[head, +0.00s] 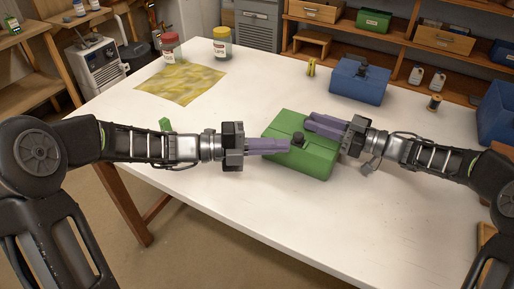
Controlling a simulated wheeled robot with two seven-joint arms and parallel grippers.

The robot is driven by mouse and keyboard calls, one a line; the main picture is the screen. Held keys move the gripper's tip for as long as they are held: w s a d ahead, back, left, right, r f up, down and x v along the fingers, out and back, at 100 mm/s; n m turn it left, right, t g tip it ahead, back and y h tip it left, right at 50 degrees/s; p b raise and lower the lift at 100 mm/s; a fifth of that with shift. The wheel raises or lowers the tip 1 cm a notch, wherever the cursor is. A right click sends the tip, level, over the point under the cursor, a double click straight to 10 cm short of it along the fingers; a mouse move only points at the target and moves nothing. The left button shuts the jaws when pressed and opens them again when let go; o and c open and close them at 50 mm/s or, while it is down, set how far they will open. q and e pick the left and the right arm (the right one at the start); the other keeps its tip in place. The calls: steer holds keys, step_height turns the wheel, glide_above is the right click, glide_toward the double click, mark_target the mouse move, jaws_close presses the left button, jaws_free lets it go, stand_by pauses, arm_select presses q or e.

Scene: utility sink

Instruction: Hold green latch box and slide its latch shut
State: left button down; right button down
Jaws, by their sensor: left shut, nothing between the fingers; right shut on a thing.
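The green latch box (315,163) stands on the white table in the middle of the head view. A dark latch knob (298,137) sticks up from its top. My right gripper (308,121) reaches over the far side of the box from the right and is shut on the box; its exact grip is partly hidden. My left gripper (288,146) is shut and empty, with its fingertips at the left side of the knob. I cannot tell whether they touch the knob.
A blue latch box (358,84) stands at the back right, near spools (434,103) and white bottles. A yellow cloth (181,84), a red jar (171,46) and a yellow jar (221,43) lie back left. The table's front is clear.

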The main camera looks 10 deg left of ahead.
arm_select(q)
steer(key=shift+w+d+f, duration=0.1)
steer(key=shift+w+d, duration=0.15)
steer(key=shift+w, duration=0.3)
steer(key=shift+w+d+f, duration=0.1)
steer(key=shift+w+d, duration=0.15)
steer(key=shift+w, duration=0.3)
steer(key=shift+w+d, duration=0.25)
steer(key=shift+w, duration=0.4)
steer(key=shift+w+d, duration=0.2)
steer(key=shift+w, duration=0.4)
steer(key=shift+s+a, duration=0.1)
arm_select(e)
steer(key=shift+a, duration=0.1)
arm_select(q)
steer(key=s+d+v, duration=0.1)
steer(key=s+v, duration=0.1)
steer(key=v, duration=1)
steer(key=shift+s+a, duration=0.4)
